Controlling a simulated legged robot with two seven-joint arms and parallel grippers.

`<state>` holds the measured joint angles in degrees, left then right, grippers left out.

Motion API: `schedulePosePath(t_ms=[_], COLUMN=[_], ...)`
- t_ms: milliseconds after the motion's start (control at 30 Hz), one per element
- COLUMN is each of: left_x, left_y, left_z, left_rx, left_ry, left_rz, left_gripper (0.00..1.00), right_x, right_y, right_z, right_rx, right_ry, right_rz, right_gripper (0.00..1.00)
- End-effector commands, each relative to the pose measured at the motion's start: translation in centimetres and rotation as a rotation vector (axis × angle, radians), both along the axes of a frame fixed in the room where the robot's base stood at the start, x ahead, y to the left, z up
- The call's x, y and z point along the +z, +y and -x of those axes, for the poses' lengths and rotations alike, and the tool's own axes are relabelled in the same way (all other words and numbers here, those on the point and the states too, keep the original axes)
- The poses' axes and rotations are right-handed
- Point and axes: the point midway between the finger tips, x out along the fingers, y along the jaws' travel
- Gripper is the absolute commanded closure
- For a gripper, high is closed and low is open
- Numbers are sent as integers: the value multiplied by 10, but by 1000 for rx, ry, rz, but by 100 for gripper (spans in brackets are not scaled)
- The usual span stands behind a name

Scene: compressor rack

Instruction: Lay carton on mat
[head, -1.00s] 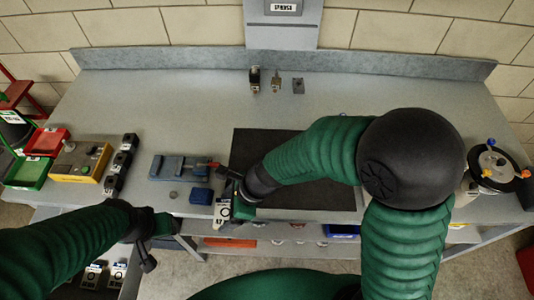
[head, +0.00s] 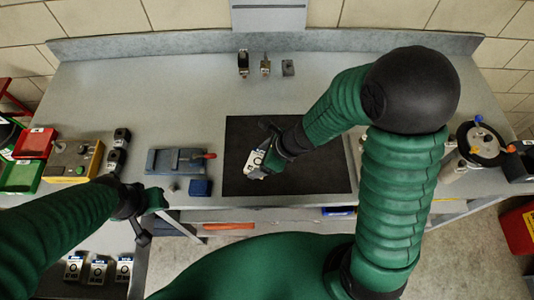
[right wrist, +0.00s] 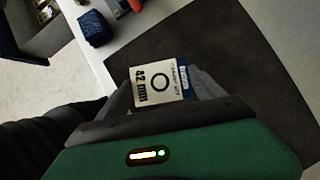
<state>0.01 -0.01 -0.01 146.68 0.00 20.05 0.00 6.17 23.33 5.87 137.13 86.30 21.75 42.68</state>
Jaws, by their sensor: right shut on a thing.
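The carton (head: 254,163) is a small white box with a blue part and a printed "42 mm" label, which reads clearly in the right wrist view (right wrist: 160,84). My right gripper (head: 264,158) is shut on it. The carton is over the left half of the dark mat (head: 318,181); I cannot tell whether it touches the mat. The mat also fills much of the right wrist view (right wrist: 235,65). My left gripper (head: 155,201) is off the bench's front edge at the left, and its jaw opening is unclear.
Left of the mat are a blue block (head: 200,187) and a blue-grey vise-like fixture (head: 178,161) with a red-tipped handle. Several small parts stand at the back, including a grey one (head: 288,67). A round wheel fixture (head: 482,143) is at the right. The back bench is mostly clear.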

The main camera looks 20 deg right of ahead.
Motion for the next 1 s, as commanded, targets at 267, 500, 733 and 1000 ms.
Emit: schedulePosePath(t_ms=[267, 500, 733, 1000], left_x=[1, -5, -9, -7], left_y=[0, 0, 0, 0], left_z=[0, 0, 0, 0], left_rx=[0, 0, 0, 0], left_ry=[-1, 1, 0, 0], left_rz=[0, 0, 0, 0], left_gripper=[64, 64, 64, 64], right_x=[-21, -39, -42, -41], right_y=[-29, -28, -28, -28], right_z=[-17, -18, -18, -18], right_rx=[0, 2, 2, 1], right_ry=[5, -1, -1, 0], right_rz=[-3, -1, -1, -1], right_gripper=[64, 64, 64, 1])
